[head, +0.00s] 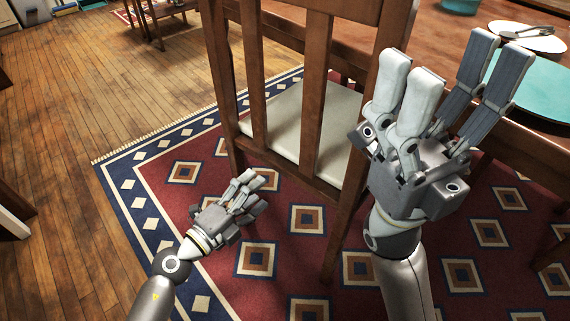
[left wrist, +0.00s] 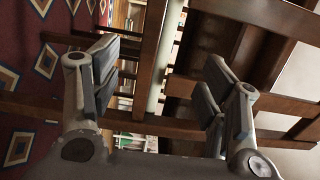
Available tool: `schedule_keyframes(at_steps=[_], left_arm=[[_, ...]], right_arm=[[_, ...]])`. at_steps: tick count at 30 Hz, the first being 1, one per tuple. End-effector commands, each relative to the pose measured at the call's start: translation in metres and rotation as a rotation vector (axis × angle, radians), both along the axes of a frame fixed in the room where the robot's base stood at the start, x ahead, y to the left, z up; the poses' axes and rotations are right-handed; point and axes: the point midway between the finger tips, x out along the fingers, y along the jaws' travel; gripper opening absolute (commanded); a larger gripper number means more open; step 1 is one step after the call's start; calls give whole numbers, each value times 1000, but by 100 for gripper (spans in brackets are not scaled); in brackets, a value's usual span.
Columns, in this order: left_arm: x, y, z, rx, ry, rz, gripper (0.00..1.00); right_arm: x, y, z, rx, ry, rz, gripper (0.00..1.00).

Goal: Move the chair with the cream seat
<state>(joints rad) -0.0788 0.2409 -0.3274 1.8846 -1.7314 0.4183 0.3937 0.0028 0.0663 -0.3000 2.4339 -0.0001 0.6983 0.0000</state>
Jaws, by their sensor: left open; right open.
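The brown wooden chair (head: 260,95) stands in the middle of the head view, its slatted back towards me. Its cream seat (head: 286,118) shows between the slats. My left gripper (head: 248,190) is low, open and empty, in front of the chair's lower back and left rear leg in the head view. In the left wrist view, brown wooden bars (left wrist: 150,60) lie beyond the spread fingers of my left gripper (left wrist: 155,95). My right gripper (head: 448,85) is open, fingers pointing up, in front of the chair's right back post. Whether it touches the post is unclear.
A wooden table (head: 440,25) stands behind the chair, with a white plate (head: 530,37) and a teal placemat (head: 540,88). A patterned red and blue rug (head: 175,215) lies beneath. Bare wood floor (head: 60,120) is open at the left.

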Motion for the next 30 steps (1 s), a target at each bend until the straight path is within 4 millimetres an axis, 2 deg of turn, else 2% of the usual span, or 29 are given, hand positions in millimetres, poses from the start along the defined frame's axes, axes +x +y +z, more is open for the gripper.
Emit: schedule_keyframes(at_steps=[3, 6, 9, 15, 21, 28, 30], left_arm=[[23, -23, 0, -3, -4, -1, 68], [41, -40, 4, -4, -1, -2, 68], [57, -56, 4, -4, 0, -2, 68], [80, -79, 1, -3, 0, -1, 68], [88, -88, 0, -2, 1, -2, 68], [88, -88, 0, -1, 0, -2, 68], [88, -88, 0, -1, 0, -2, 61]], right_arm=[[-1, 0, -1, -1, -10, 0, 69], [0, 0, 4, -1, -8, 0, 69], [1, 0, 0, 1, 12, 0, 69], [1, 0, -3, 1, 19, 1, 69], [1, 0, -3, 2, 22, 1, 69], [1, 0, -3, 1, 21, 2, 69], [1, 0, -3, 1, 21, 2, 69]])
